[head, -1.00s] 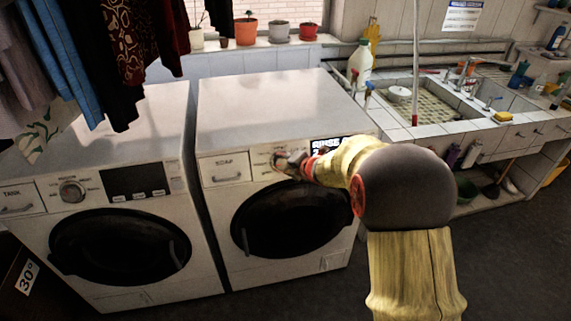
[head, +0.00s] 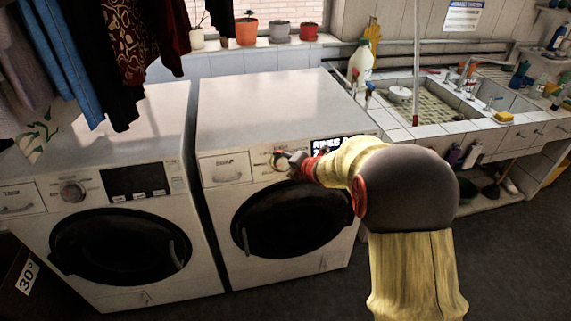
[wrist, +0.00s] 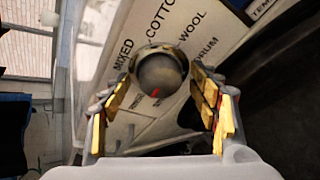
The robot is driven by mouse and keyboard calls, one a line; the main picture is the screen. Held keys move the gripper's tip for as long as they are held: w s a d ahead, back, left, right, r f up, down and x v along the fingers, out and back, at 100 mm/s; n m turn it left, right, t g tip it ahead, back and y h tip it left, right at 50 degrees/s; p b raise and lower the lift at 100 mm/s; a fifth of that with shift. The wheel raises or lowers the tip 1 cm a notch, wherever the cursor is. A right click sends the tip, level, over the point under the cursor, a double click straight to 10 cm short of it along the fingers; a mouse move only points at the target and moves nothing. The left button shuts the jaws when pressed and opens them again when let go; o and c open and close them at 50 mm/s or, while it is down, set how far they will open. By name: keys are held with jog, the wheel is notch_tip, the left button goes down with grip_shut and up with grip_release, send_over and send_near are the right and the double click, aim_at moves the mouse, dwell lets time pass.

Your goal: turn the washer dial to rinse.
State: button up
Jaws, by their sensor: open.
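The washer dial (head: 280,161) is a round knob on the right machine's front panel, between the soap drawer and the display. In the wrist view the dial (wrist: 160,70) is dark and round with a small red mark at its lower edge; printed words such as MIXED, COTTON and WOOL lie around it. My gripper (head: 295,161) is open just right of the dial in the head view. In the wrist view its yellow-padded fingers stand apart, one on each side below the dial, with nothing between the pads. The display (head: 327,146) shows white letters that look like RINSE, partly hidden by my arm.
The right washer (head: 265,105) has a soap drawer (head: 224,169) and a dark round door (head: 290,220). A similar machine (head: 110,130) with its own dial (head: 72,191) stands to the left. A tiled sink (head: 430,105) is at the right. Clothes hang at upper left.

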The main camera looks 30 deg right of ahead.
jog(key=v, duration=1.1)
jog(key=shift+s+r, duration=0.2)
jog(key=shift+s, duration=0.15)
